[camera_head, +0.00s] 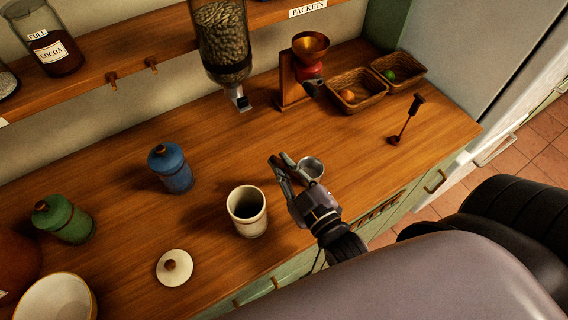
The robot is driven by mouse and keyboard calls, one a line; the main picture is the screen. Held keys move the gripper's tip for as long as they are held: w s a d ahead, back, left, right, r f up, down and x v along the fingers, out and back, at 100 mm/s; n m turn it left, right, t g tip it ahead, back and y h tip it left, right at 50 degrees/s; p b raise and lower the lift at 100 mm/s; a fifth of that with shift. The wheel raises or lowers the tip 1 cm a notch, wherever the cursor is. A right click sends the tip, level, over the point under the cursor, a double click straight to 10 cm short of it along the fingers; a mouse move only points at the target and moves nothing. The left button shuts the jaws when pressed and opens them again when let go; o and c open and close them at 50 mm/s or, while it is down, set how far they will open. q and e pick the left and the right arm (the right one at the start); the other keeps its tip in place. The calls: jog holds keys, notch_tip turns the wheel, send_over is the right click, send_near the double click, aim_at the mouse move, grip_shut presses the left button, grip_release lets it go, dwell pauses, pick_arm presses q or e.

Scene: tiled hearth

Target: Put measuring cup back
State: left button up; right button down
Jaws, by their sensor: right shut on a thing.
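The measuring cup (312,168) is a small, round, silvery metal cup. It shows just right of the fingers of my right gripper (284,170), near the front of the wooden counter. My right gripper is shut on the measuring cup; the exact grip point is partly hidden by the fingers. A cream canister (248,222) stands open and upright to the left of the gripper, with a dark inside. A round cream lid (174,267) with a brown knob lies on the counter left of the canister. My left gripper is not in view.
A blue canister (170,168) and a green canister (62,218) stand at left, with a bowl (55,300) in the corner. A bean dispenser (222,45), a grinder (308,65), two baskets (357,91) and a tamper-like tool (407,120) are at the back and right. Mid-counter is clear.

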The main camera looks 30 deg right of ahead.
jog(key=shift+f, duration=0.1)
jog(key=c, duration=1.7)
grip_release()
jog(key=shift+o, duration=0.2)
jog(key=shift+r, duration=0.2)
jog(key=shift+s+f, duration=0.1)
jog(key=shift+s, duration=0.2)
jog(key=s+b, duration=0.2)
jog(key=s, duration=0.9)
jog(key=shift+s+d+b, duration=0.2)
jog(key=shift+d+b, duration=0.2)
jog(key=shift+d, duration=0.05)
